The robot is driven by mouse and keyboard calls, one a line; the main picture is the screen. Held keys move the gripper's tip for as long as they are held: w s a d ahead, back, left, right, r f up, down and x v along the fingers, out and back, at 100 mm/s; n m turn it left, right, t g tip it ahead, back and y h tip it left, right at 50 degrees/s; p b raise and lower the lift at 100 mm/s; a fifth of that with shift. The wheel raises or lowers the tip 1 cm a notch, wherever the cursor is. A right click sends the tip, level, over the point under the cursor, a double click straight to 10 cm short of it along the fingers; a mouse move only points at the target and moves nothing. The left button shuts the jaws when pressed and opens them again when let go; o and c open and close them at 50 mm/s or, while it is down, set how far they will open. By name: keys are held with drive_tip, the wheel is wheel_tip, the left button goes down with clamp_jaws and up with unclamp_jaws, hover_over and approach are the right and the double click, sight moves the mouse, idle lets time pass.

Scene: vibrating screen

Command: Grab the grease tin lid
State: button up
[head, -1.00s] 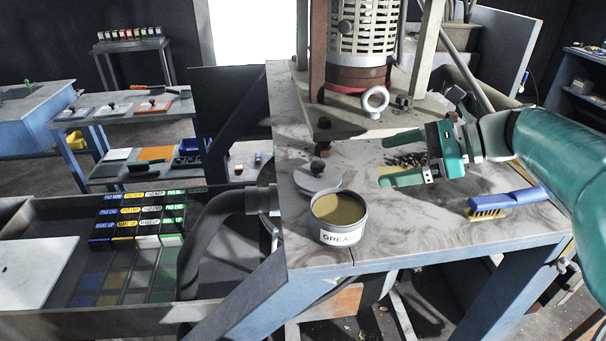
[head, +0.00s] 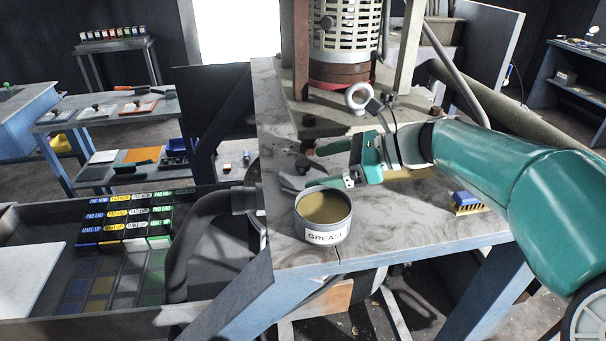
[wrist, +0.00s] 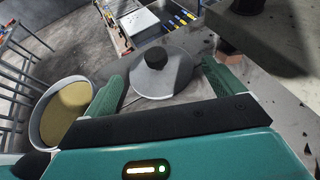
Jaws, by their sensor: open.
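The grease tin lid is a grey disc with a dark round knob; in the wrist view the lid (wrist: 165,78) lies flat on the bench between my two open fingers, a little ahead of them. In the head view the lid (head: 292,181) is mostly hidden behind my gripper and the tin, with its knob showing. My gripper (head: 318,166) is open and empty just right of the knob; it also shows in the wrist view (wrist: 160,85). The open grease tin (head: 323,232), full of brownish grease, stands in front of the lid, and at left in the wrist view (wrist: 42,125).
The screen machine's plate (head: 310,127) with bolts and a metal ring (head: 359,98) stands behind my gripper. A blue brush (head: 467,203) lies to the right on the bench (head: 400,240). A tray of labelled boxes (head: 125,215) is lower left.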

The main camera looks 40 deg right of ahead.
sight(303, 169)
drive_tip(key=x, duration=0.4)
drive_tip(key=shift+w+a, duration=0.25)
drive_tip(key=shift+a, duration=0.05)
drive_tip(key=c, duration=0.7)
drive_tip(key=shift+o, duration=0.2)
